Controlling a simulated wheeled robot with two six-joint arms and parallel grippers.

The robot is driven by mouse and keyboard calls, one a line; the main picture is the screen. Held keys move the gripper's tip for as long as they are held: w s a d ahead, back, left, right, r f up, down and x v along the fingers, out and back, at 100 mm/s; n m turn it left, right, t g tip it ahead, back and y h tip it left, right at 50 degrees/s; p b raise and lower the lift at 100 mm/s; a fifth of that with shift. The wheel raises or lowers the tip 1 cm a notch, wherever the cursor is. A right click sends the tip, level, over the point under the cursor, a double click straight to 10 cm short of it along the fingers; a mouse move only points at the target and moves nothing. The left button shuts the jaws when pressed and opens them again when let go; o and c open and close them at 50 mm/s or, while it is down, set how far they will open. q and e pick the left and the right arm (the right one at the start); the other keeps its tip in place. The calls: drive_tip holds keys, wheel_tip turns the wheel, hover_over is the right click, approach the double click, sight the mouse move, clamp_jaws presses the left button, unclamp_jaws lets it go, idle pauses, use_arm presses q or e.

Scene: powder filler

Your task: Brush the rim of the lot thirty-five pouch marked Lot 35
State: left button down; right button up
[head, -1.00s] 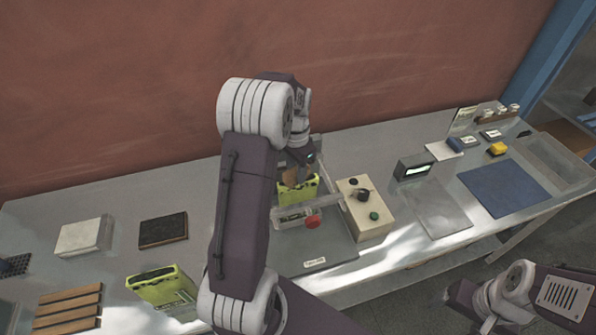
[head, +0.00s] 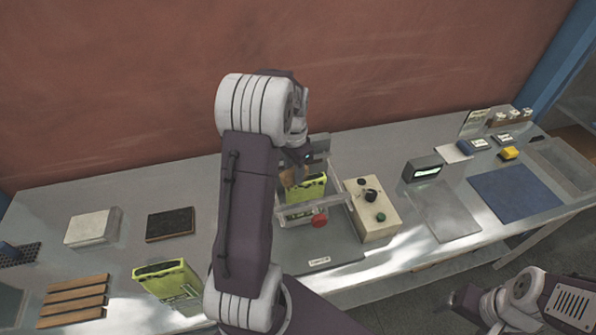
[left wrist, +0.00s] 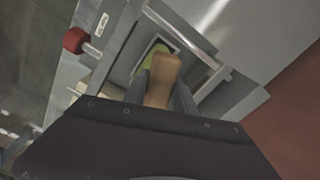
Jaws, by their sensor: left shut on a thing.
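A yellow-green pouch (head: 312,189) stands in the clear-fronted holder of the filler (head: 300,222). I cannot read any lot mark on it. My left gripper (head: 293,177) is over the pouch's open top, shut on a brown wooden-handled tool that looks like the brush (left wrist: 163,80). In the left wrist view the tool points down at the pouch mouth (left wrist: 155,52). Its tip is hidden, so I cannot tell whether it touches the rim. A second yellow-green pouch (head: 167,282) stands at the front left. My right gripper is not in view; only part of that arm shows.
A beige control box (head: 366,217) with knobs stands right of the holder, and a red knob (head: 320,217) sticks out in front. A display (head: 425,169), a blue mat (head: 515,194), a dark pad (head: 170,224), a pale block (head: 93,228) and wooden slats (head: 75,298) lie around.

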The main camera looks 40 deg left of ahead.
use_arm(q)
drive_tip(key=shift+s+a, duration=0.35)
drive_tip(key=shift+s, duration=0.1)
drive_tip(key=shift+w, duration=0.1)
drive_tip(key=shift+w+d+p, duration=0.45)
drive_tip(key=shift+w+d, duration=0.25)
drive_tip(key=shift+w, duration=0.1)
drive_tip(key=shift+w+d, duration=0.1)
drive_tip(key=shift+w+d+f+p, duration=0.1)
drive_tip(key=shift+w+d+p, duration=0.25)
drive_tip(key=shift+w+d, duration=0.35)
drive_tip(key=shift+w, duration=0.1)
